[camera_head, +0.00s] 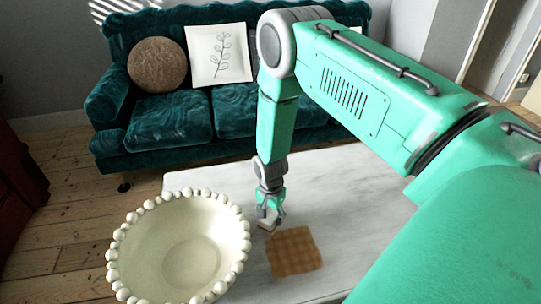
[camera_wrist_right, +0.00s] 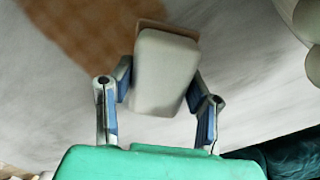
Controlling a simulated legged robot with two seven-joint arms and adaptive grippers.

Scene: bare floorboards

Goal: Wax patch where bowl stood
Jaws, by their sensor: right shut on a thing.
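A cream bowl with a beaded rim (camera_head: 190,245) stands at the left front of the pale marbled table. A brown checked patch (camera_head: 294,252) lies on the table to the right of the bowl. It also shows at the upper left of the right wrist view (camera_wrist_right: 88,32). My right gripper (camera_head: 269,222) is at the patch's upper left corner. In the right wrist view the gripper (camera_wrist_right: 160,90) is shut on a pale block with a brown edge (camera_wrist_right: 164,72). I cannot tell whether the block touches the table. My left gripper is not in view.
The table top (camera_head: 350,190) is clear around the patch and to its right. The bowl's beaded rim (camera_wrist_right: 308,25) shows at the upper right of the wrist view. A teal sofa (camera_head: 180,118) with two cushions stands behind the table.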

